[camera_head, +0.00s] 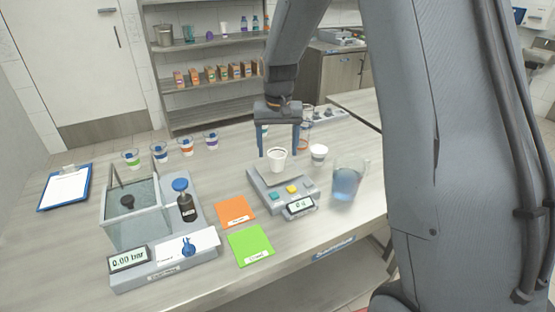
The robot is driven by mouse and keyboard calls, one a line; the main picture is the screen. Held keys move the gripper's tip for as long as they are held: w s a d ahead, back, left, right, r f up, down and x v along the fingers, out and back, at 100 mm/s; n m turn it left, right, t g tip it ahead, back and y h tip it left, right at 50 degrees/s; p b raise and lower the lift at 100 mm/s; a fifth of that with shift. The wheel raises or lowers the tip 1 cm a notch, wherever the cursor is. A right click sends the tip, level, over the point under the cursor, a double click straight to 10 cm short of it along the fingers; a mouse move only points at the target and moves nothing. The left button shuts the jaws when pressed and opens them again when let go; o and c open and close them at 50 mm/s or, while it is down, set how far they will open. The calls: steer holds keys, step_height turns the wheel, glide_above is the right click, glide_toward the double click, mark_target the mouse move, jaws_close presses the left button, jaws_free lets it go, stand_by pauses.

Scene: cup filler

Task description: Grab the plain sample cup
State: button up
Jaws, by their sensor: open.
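A white cup (277,160) with no coloured band that I can see stands upright on the weighing scale (262,190); something dark shows inside its rim. A second small whitish cup (318,156) stands on the table to the right of the scale. My gripper (278,153) points down, open, with its two fingers at the left and right of the cup on the scale, near its rim height. I cannot tell whether the fingers are level with the cup in depth or behind it.
A jug of blue liquid (347,182) stands right of the scale. Orange (236,211) and green (251,244) mats lie in front. A pressure device (130,215) and a clipboard (65,189) are at left.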

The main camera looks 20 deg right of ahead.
mark_target(277, 153)
steer(key=shift+w+d+f+p, duration=0.1)
steer(key=shift+w+f+p, duration=0.25)
steer(key=shift+f, duration=0.6)
steer(key=shift+w+a+f+p, duration=0.1)
steer(key=shift+f+p, duration=0.4)
steer(key=shift+f, duration=0.4)
steer(key=shift+w+d+f+p, duration=0.1)
steer(key=shift+w+f+p, duration=0.25)
steer(key=shift+f, duration=0.6)
steer(key=shift+s, duration=0.1)
steer(key=c, duration=1.1)
steer(key=shift+c, duration=0.3)
